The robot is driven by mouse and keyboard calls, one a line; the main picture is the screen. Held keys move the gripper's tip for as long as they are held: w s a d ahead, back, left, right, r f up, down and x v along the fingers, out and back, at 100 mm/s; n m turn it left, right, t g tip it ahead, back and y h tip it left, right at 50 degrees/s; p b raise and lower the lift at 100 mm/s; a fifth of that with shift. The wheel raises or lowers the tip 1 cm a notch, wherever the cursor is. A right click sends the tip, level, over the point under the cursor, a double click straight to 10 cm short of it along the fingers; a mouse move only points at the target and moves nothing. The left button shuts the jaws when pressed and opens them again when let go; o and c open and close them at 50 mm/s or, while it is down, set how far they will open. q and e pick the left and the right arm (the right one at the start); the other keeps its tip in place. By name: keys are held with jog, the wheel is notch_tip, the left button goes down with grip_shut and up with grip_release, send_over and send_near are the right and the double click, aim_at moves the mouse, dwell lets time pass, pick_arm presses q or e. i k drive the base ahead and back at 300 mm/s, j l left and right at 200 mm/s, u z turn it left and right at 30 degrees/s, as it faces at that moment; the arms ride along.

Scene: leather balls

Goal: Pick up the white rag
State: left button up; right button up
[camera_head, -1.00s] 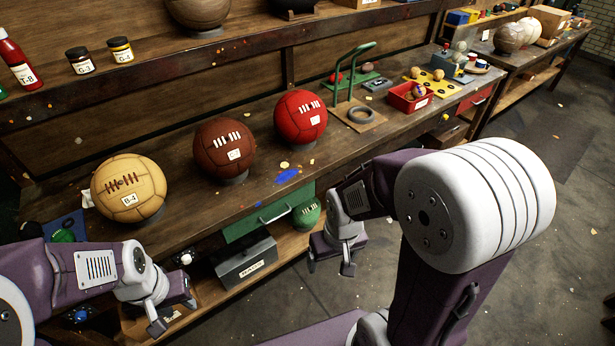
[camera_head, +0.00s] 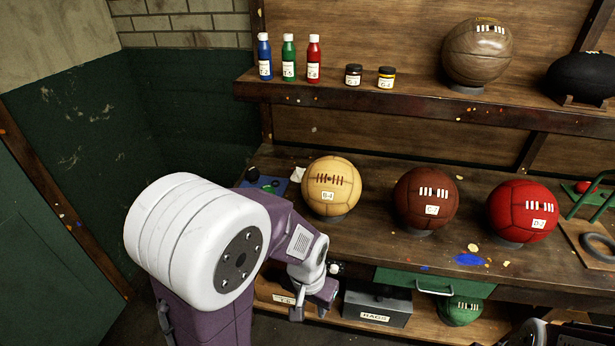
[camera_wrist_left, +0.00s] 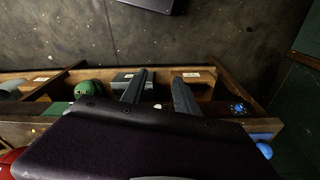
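A small white piece that looks like the white rag (camera_head: 297,174) lies on the bench top, just left of and behind the tan ball B-4 (camera_head: 332,186). It is partly hidden by the ball. My left gripper (camera_head: 313,306) hangs below the bench's front edge, in front of the lower shelf, well below and apart from the white piece. In the left wrist view its two fingers (camera_wrist_left: 159,92) are spread with nothing between them. The rag cannot be made out in that view. My right gripper's fingers are out of view.
A brown ball (camera_head: 426,198) and a red ball (camera_head: 522,211) stand right of B-4. A blue mat (camera_head: 266,187) lies at the bench's left end. Below are a green drawer (camera_head: 437,282), a grey RAGS box (camera_head: 378,304) and a green ball (camera_head: 460,310). Bottles stand above.

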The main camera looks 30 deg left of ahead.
aim_at(297, 176)
jog(key=i+j, duration=0.15)
jog(key=j, duration=0.2)
jog(key=i+j, duration=0.15)
jog(key=j, duration=0.25)
jog(key=i+j+u, duration=0.1)
jog(key=j, duration=0.25)
jog(key=i, duration=0.6)
